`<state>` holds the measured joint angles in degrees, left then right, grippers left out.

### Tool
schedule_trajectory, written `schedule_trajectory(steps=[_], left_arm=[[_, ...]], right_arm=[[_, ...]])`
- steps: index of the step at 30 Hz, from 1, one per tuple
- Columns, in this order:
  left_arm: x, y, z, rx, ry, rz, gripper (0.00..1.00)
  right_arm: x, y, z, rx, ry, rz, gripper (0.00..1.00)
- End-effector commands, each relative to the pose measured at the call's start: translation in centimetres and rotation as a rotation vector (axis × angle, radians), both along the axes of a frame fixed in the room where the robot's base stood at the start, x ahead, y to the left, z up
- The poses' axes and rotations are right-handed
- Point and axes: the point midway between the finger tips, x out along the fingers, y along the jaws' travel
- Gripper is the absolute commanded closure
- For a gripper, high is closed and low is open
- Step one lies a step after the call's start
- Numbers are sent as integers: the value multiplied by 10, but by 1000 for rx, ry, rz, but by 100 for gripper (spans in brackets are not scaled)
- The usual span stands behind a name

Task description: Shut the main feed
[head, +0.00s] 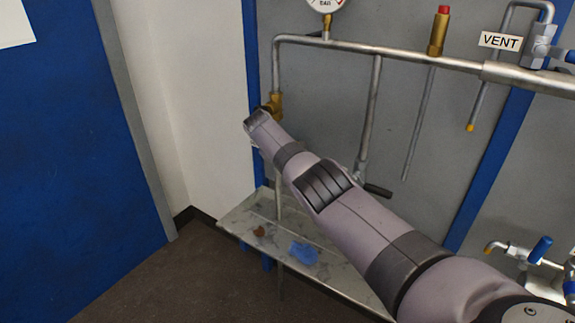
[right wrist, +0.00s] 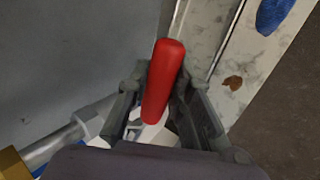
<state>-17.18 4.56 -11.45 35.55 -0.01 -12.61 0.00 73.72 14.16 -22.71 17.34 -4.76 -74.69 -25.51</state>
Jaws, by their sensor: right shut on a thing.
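A red lever handle (right wrist: 164,75) is between the fingers of my right gripper (right wrist: 160,90) in the right wrist view, and the gripper is shut on it. In the head view my right arm reaches from the lower right to a brass valve (head: 276,103) at the left end of the pipework. My arm hides the right gripper's fingers and the red handle there. The brass body also shows at the lower left corner of the right wrist view (right wrist: 12,165). I cannot read a label at this valve. My left gripper is not in view.
A metal pipe (head: 420,56) runs along the grey panel, with a gauge (head: 326,4) above and a VENT label (head: 500,41) at right. A metal shelf (head: 240,219) with a blue cloth (head: 303,252) lies below my arm. The floor at lower left is clear.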

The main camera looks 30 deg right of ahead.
Motion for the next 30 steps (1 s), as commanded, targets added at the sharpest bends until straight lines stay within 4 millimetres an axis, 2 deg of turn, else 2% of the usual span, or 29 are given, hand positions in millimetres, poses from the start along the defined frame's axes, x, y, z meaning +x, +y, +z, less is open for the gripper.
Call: schedule_trajectory(steps=[2, 3, 12, 23, 30], left_arm=[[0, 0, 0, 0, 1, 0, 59], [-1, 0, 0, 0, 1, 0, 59], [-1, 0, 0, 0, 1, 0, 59], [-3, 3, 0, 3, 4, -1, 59], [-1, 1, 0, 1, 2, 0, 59]], right_arm=[[0, -1, 2, -4, 0, 1, 100], [0, -1, 2, -5, -1, 2, 79], [0, -1, 1, -2, -2, 1, 59], [0, 1, 1, -2, -2, 1, 59], [-2, 10, 16, -1, -4, 2, 59]])
